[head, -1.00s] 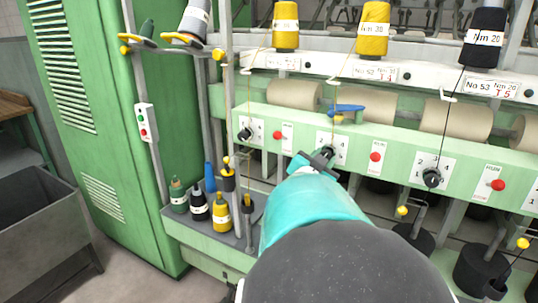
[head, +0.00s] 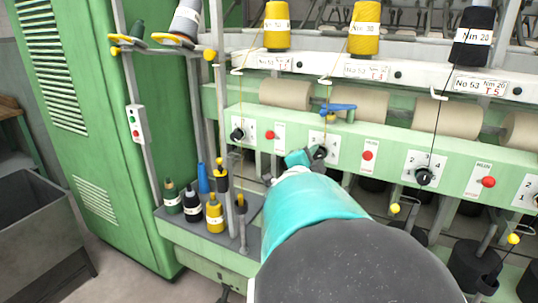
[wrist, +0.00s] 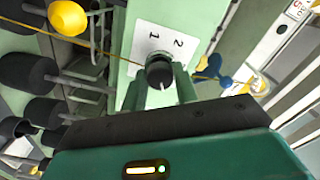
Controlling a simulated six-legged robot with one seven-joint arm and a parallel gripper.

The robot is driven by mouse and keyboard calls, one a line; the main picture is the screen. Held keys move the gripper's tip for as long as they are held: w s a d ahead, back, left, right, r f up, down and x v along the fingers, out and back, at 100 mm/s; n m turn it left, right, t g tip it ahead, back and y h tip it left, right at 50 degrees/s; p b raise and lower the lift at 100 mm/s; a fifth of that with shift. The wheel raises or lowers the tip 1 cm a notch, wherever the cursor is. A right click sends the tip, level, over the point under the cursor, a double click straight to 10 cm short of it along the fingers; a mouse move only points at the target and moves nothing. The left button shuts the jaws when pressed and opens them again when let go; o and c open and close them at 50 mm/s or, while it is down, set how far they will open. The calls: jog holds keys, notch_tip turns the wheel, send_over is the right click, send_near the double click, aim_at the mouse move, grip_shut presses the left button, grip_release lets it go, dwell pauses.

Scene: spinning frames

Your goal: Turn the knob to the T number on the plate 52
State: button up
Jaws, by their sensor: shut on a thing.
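The plate numbered 52 (head: 366,69) is on the white rail below the middle yellow spool; the small digit after its T looks like 3 but is hard to read. Below it, a black round knob (head: 320,153) sits on a white number card (head: 331,143) on the green panel. My gripper (head: 307,157) is at this knob. In the wrist view its two fingers (wrist: 166,88) are shut on the sides of the black knob (wrist: 159,70). A white mark shows on the knob's edge between the fingers. The card (wrist: 163,38) shows 1 and 2; its other part is hidden.
Similar knobs sit to the left (head: 237,134) and right (head: 424,176). A red button (head: 367,155) is just right of the held knob. A blue lever (head: 338,107) is above it. Yellow thread runs down past the card. Small spools stand on a tray at lower left.

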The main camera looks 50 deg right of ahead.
dwell(0.4)
jog(key=o, duration=0.9)
jog(key=shift+d, duration=0.1)
jog(key=shift+o, duration=0.2)
jog(key=shift+a, duration=0.25)
